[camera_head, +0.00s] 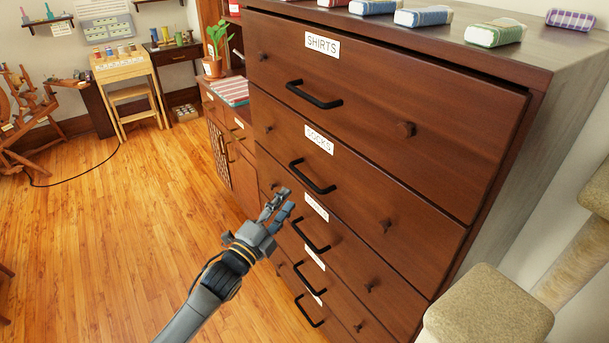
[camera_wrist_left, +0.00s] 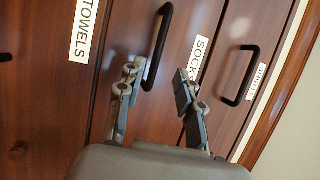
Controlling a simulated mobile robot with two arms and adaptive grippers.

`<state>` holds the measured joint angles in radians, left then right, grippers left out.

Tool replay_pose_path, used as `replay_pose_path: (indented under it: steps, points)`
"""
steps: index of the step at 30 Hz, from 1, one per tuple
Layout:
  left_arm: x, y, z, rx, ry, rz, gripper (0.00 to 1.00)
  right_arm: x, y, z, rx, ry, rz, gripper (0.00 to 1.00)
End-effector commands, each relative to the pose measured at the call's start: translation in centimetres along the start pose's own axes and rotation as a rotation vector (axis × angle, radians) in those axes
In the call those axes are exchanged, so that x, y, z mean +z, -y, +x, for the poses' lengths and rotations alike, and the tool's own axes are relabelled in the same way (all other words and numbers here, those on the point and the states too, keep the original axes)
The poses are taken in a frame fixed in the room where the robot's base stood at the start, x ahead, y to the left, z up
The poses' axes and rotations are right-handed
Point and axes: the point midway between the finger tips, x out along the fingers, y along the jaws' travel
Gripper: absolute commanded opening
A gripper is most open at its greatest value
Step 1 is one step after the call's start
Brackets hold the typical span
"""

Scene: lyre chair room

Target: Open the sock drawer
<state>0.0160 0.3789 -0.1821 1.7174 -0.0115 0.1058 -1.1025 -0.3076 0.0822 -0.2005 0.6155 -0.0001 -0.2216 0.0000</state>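The dark wooden dresser has a SOCKS drawer (camera_head: 350,180), second from the top, which is shut. Its black bar handle (camera_head: 312,177) sits below the white SOCKS label (camera_head: 319,139). In the left wrist view the handle (camera_wrist_left: 159,45) lies ahead, its lower end showing between the fingertips; I cannot tell if they touch it. The SOCKS label (camera_wrist_left: 194,59) is partly hidden by a finger. My right gripper is not in view.
The SHIRTS drawer (camera_head: 390,100) is above, and other shut drawers are below. Small patterned bundles (camera_head: 424,16) lie on the dresser top. A beige padded post (camera_head: 487,305) stands at the right. Open wooden floor (camera_head: 100,230) lies to the left.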

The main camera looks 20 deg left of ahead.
Motion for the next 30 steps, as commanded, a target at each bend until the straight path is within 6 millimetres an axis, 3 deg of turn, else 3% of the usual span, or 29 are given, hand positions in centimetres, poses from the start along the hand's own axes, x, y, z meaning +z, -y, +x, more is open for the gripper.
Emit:
replay_pose_path:
  steps: [6,12,18,26,30]
  points:
    - [0.0,0.2,4.9,-0.001,0.001,-0.001,0.36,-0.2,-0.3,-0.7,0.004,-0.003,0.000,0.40]
    - [0.0,0.1,8.0,0.001,0.001,-0.001,0.36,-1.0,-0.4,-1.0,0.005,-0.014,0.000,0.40]
    - [0.0,-0.1,9.3,0.002,0.001,-0.001,0.36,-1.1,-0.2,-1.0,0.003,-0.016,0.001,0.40]
    - [0.0,-0.1,9.4,0.002,0.001,-0.001,0.36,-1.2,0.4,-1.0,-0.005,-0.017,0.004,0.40]
    - [0.0,-0.1,9.4,0.002,0.001,-0.001,0.11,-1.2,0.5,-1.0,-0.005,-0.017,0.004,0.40]
